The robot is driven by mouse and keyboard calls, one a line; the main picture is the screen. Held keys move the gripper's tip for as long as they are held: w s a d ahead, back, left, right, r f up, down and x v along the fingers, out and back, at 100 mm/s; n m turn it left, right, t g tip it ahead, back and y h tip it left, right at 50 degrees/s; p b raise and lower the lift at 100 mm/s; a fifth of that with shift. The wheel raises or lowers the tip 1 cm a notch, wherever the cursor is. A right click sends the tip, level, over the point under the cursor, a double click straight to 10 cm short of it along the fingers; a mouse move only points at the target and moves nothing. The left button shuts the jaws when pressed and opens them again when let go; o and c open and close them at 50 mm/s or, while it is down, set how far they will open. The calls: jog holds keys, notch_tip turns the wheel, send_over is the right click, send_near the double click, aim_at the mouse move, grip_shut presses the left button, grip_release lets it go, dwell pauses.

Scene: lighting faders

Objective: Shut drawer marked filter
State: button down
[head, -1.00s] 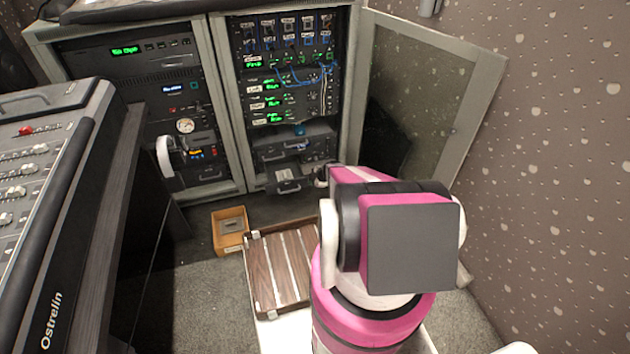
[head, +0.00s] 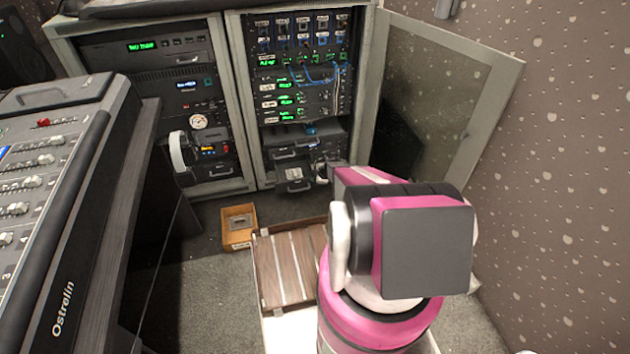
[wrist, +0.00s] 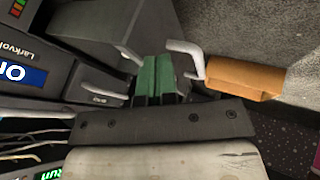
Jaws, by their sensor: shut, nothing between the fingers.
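At the bottom of the right-hand rack in the head view are dark drawers with pale handles. The lower drawer (head: 294,186) sticks out from the rack, and an upper drawer (head: 284,153) is just above it. Their labels are too small to read, so I cannot tell which is marked filter. In the wrist view my gripper (wrist: 156,66) has its green fingers shut together and empty. A drawer handle (wrist: 104,93) is left of the fingers, and another pale handle (wrist: 186,50) is close on their right. In the head view my arm hides the gripper.
A small wooden box (head: 238,226) and a slatted brown case (head: 290,266) are on the floor before the rack. The open rack door (head: 430,110) stands to the right. A mixing desk (head: 60,190) fills the left. Bare carpet (head: 205,290) lies between.

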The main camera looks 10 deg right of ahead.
send_over(309, 172)
jog(key=shift+w, duration=0.1)
dwell(0.5)
